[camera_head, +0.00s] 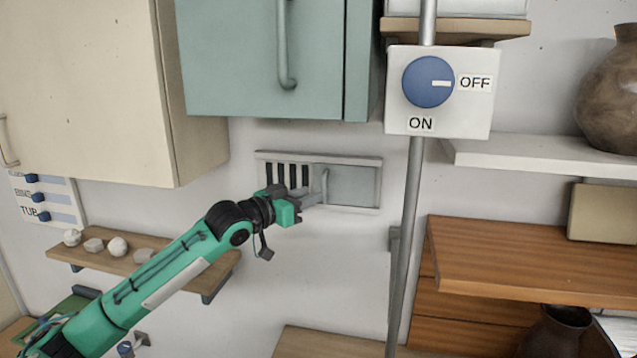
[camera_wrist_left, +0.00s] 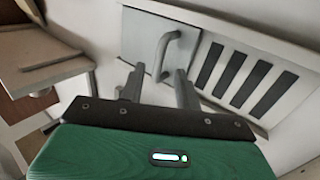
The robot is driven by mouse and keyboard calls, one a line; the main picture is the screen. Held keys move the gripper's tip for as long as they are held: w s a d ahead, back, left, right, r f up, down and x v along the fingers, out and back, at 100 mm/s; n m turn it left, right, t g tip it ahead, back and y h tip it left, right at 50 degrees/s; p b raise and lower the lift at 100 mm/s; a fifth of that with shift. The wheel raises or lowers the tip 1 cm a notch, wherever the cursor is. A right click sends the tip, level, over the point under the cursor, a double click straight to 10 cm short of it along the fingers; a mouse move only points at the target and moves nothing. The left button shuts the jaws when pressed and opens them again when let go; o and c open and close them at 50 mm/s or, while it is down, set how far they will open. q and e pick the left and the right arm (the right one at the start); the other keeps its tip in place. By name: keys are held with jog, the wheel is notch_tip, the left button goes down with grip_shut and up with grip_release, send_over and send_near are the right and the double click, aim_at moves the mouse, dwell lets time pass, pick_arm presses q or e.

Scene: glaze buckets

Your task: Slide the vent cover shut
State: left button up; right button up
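The vent (camera_head: 318,156) is a pale frame on the wall. Its grey sliding cover (camera_head: 353,186) sits at the right in the head view, leaving several dark slots bare at the left. A bar handle (camera_head: 325,185) stands at the cover's left edge. My left gripper (camera_head: 313,198) is at the handle's lower part. In the left wrist view the fingers (camera_wrist_left: 159,84) are apart, with the handle (camera_wrist_left: 172,48) just beyond and between the tips; contact cannot be made out. The wrist view also shows the cover (camera_wrist_left: 140,35) and slots (camera_wrist_left: 233,72). My right gripper is out of view.
A teal cabinet (camera_head: 235,60) hangs above the vent. A grey pipe (camera_head: 405,230) with a blue-dial switch box (camera_head: 440,115) runs just right of it. A small wooden shelf (camera_head: 130,255) with several pale lumps lies beneath my left arm.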

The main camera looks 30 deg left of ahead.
aim_at(343, 188)
pick_arm(q)
jog(key=shift+p+x, duration=0.7)
jog(key=shift+x, duration=1.3)
jog(key=shift+c, duration=0.2)
grip_shut()
